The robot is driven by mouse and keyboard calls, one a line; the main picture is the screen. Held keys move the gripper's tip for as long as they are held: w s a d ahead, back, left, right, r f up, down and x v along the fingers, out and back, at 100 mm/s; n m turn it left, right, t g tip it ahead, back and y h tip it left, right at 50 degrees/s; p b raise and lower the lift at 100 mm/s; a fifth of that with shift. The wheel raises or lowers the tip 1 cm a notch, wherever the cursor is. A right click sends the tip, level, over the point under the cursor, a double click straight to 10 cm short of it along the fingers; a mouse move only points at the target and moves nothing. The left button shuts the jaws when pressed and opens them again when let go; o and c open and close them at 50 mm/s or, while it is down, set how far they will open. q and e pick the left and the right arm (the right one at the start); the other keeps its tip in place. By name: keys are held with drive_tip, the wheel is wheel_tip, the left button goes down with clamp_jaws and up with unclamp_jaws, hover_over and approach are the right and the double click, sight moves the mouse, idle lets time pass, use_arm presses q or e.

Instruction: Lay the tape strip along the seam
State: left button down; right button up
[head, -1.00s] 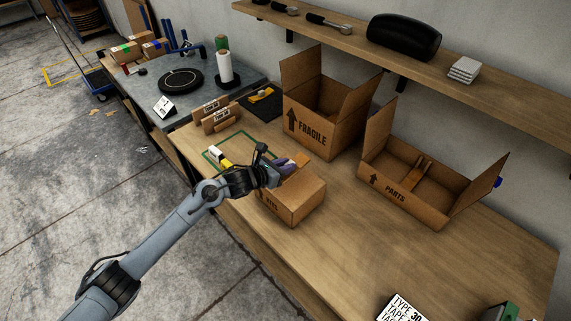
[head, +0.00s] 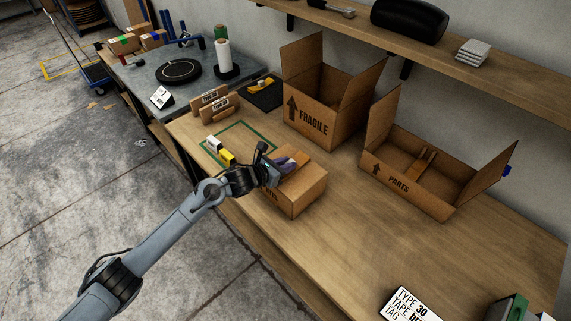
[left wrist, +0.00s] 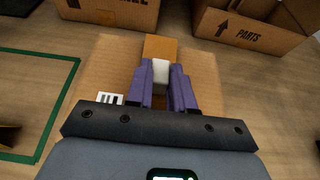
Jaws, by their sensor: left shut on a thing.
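A closed cardboard box (head: 303,190) stands on the wooden workbench, with my left gripper (head: 290,163) over its top. In the left wrist view the gripper's purple fingers (left wrist: 163,82) are shut on a small white piece (left wrist: 161,73). An orange-brown tape strip (left wrist: 160,47) runs from that piece towards the box's far edge, along the middle of the top. Whether the near part of the strip touches the box is hidden by the fingers. A white label with dark bars (left wrist: 110,99) is on the box's left side. My right gripper is not in view.
An open FRAGILE box (head: 318,120) and an open PARTS box (head: 400,183) stand behind and to the right. A green outlined square (head: 240,127) with yellow and white items lies at left. A printed card (head: 411,304) is at the front. Bench right of the closed box is clear.

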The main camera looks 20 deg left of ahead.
use_arm(q)
drive_tip(key=c, duration=0.9)
unclamp_jaws()
drive_tip(key=shift+s, duration=0.1)
drive_tip(key=shift+s+a+r, duration=0.2)
drive_tip(key=shift+s, duration=0.1)
drive_tip(key=p+v, duration=0.1)
drive_tip(key=v, duration=0.9)
drive_tip(key=shift+p, duration=0.4)
drive_tip(key=shift+w, duration=0.1)
